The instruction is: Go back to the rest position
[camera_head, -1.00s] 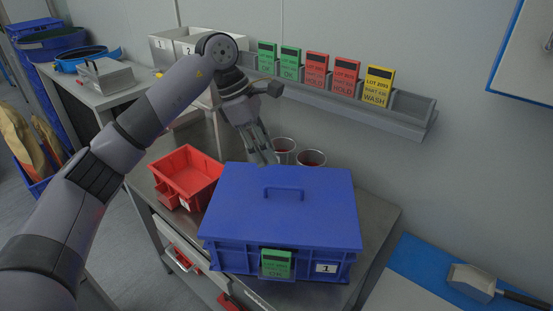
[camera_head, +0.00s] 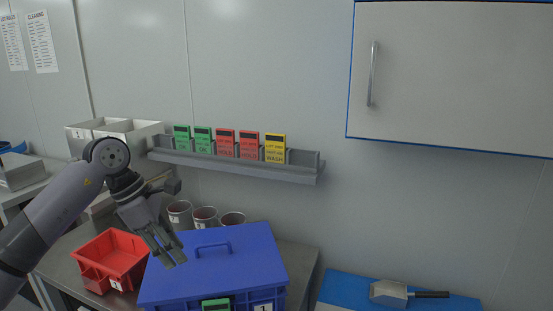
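My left arm comes in from the left. Its gripper (camera_head: 172,254) hangs over the left back edge of the closed blue lidded crate (camera_head: 245,262), fingers pointing down and a little to the right. Nothing shows between its fingers, but I cannot tell how far they are apart. A green card (camera_head: 216,305) shows on the crate's front, cut off by the lower edge of the view, beside a label with the number 1. My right gripper is not in view.
A red bin (camera_head: 112,258) stands left of the crate. Several metal cups (camera_head: 204,217) stand behind it. A wall rack (camera_head: 240,166) holds green, red and yellow cards. A wall cabinet (camera_head: 450,75) hangs at upper right. A scoop (camera_head: 390,292) lies on a blue surface at right.

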